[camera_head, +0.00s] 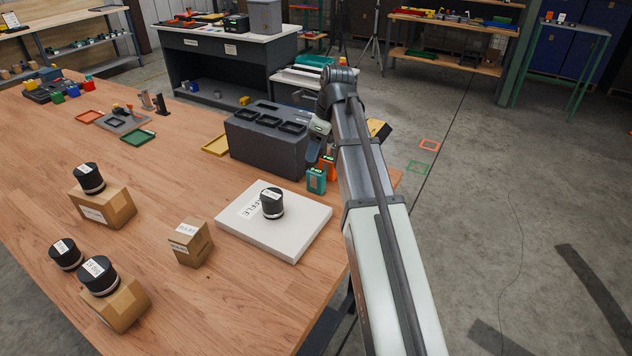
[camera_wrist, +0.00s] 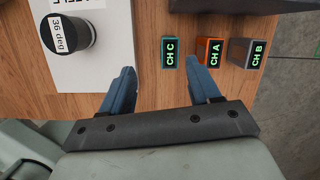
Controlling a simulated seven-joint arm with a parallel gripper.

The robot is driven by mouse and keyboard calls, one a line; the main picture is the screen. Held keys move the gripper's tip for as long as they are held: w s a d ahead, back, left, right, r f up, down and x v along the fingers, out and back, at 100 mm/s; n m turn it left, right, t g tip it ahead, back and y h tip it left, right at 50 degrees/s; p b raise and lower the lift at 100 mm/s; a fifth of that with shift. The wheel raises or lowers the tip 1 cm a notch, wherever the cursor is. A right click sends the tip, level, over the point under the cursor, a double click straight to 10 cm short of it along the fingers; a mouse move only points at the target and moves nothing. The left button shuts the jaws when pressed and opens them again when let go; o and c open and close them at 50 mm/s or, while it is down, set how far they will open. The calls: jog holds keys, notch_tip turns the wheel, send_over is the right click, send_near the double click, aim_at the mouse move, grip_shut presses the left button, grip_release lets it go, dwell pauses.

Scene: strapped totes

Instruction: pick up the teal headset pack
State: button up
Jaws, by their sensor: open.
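The teal headset pack (camera_head: 316,181) stands upright on the wooden table, close to its right edge and in front of the dark grey case. In the wrist view the teal pack (camera_wrist: 169,52) shows its top, labelled "CH C". My gripper (camera_wrist: 160,67) is open and empty; the teal pack appears just beyond the gap between its fingertips, nearer the right one. In the head view my gripper (camera_head: 317,149) hangs above and behind the pack, with its fingers partly hidden.
An orange pack (camera_wrist: 211,52), "CH A", and a grey pack (camera_wrist: 246,53), "CH B", stand in a row right of the teal one. The right fingertip appears near the orange pack. A white box (camera_head: 292,240) with a black lens and the dark case (camera_head: 262,150) are nearby.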

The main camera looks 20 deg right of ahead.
aim_at(315, 180)
jog(key=f, duration=0.3)
jog(key=w+d+f+m, duration=0.1)
jog(key=f, duration=0.1)
jog(key=f+m, duration=0.1)
jog(key=f, duration=0.2)
jog(key=shift+w+d+f, duration=0.25)
jog(key=shift+w+f, duration=0.1)
jog(key=shift+a+x, duration=0.15)
jog(key=shift+x, duration=1.15)
jog(key=shift+a+x, duration=0.15)
jog(key=shift+x, duration=1.15)
jog(key=shift+s, duration=0.1)
grip_shut()
